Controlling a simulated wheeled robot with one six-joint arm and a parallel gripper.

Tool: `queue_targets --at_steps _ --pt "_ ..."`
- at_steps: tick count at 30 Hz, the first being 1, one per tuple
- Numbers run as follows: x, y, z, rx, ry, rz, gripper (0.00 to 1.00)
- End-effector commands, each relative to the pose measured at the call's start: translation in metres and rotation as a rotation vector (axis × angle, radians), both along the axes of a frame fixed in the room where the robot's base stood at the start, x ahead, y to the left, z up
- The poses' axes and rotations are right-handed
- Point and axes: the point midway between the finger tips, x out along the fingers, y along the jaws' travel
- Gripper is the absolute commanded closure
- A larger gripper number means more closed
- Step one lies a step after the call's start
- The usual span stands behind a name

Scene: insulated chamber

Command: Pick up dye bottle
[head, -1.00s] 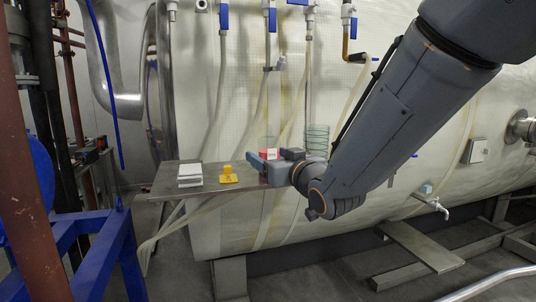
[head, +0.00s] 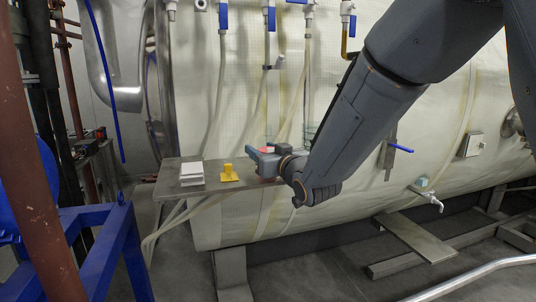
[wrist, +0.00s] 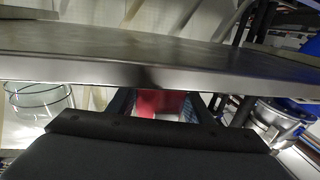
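The dye bottle appears to be the small red item with a white label (wrist: 148,101) in the wrist view, where it sits between my two dark fingers, with the shelf edge across the top. In the head view a bit of its red (head: 266,150) shows at the shelf's back right, mostly hidden by my gripper (head: 264,156). My gripper (wrist: 163,104) is low over the shelf and open, with a finger on each side of the red item. I cannot tell whether either finger touches it.
The metal shelf (head: 168,185) also holds a white stacked block (head: 192,174) and a yellow piece (head: 229,174), left of my gripper. A clear glass vessel (wrist: 38,100) stands close beside the fingers. Hoses and blue-handled valves hang on the pale tank wall behind.

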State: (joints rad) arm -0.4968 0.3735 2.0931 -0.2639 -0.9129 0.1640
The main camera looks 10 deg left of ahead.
Motion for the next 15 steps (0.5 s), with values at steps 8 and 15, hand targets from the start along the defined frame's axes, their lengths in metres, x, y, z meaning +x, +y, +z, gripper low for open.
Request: queue_targets --at_steps 8,15 --pt "0.0 0.0 0.001 0.001 -0.001 0.0 0.82" --pt "0.0 0.0 0.011 0.002 -0.005 0.0 0.82"
